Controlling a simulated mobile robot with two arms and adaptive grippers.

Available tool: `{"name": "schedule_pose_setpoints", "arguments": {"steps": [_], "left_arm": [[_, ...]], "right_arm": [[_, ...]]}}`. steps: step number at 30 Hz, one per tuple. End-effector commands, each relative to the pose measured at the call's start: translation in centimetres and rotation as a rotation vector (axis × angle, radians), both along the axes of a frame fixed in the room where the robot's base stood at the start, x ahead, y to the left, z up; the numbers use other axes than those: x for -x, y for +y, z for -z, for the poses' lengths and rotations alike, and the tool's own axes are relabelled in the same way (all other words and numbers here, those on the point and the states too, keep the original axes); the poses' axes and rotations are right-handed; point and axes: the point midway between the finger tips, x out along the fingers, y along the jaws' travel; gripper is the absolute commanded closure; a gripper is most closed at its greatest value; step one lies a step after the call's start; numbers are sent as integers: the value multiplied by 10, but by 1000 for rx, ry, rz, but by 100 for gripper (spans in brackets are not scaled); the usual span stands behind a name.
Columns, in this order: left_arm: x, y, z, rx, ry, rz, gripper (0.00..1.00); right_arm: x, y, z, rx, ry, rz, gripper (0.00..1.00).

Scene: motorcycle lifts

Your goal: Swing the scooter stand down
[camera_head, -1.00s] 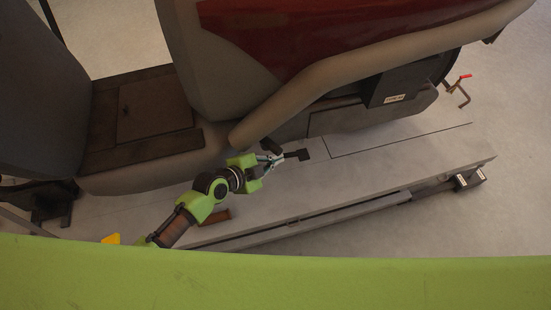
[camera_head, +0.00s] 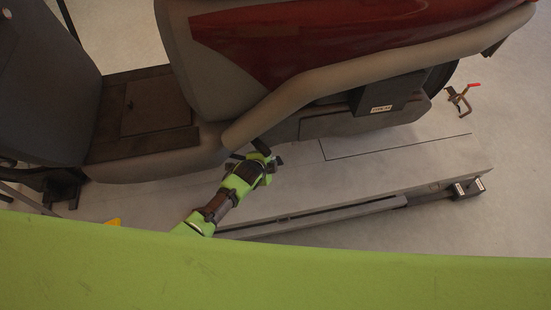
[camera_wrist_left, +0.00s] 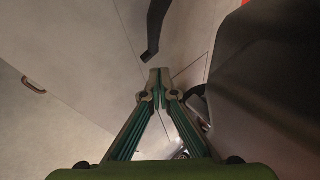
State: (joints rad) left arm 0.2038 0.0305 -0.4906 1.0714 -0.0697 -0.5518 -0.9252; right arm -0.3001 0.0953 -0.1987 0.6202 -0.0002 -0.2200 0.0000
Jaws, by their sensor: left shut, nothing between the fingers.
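The scooter (camera_head: 320,40), with red and grey bodywork, stands on the grey lift platform (camera_head: 410,160). My left gripper (camera_head: 263,162) is beside the scooter's lower edge in the head view, partly hidden by its own wrist. In the left wrist view its fingers (camera_wrist_left: 161,74) are together and empty. A black bent bar, apparently the scooter stand (camera_wrist_left: 155,30), comes in from the top of that view. Its lower end is close ahead of the fingertips; I cannot tell whether they touch. In the head view the stand is mostly hidden around the gripper. My right gripper is out of view.
A clamp with a red-tipped handle (camera_head: 460,97) is at the platform's far right. The scooter's dark underside (camera_wrist_left: 265,90) is close on the right in the wrist view. The platform right of my gripper is clear.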

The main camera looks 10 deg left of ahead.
Motion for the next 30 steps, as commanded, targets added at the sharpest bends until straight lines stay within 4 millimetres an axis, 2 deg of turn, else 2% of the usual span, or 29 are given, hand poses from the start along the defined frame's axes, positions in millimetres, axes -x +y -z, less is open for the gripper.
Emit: {"name": "schedule_pose_setpoints", "arguments": {"steps": [1,4,12,21,30], "left_arm": [[-2,9,9,-9,0,0,100],[-6,11,16,-5,-1,1,100],[-10,16,27,-3,-1,1,100],[-11,18,29,-2,-1,2,100],[-10,19,29,-3,0,1,100]], "right_arm": [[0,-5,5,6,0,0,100],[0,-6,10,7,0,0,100],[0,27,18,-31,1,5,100],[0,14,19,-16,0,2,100],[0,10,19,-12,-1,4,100]]}}
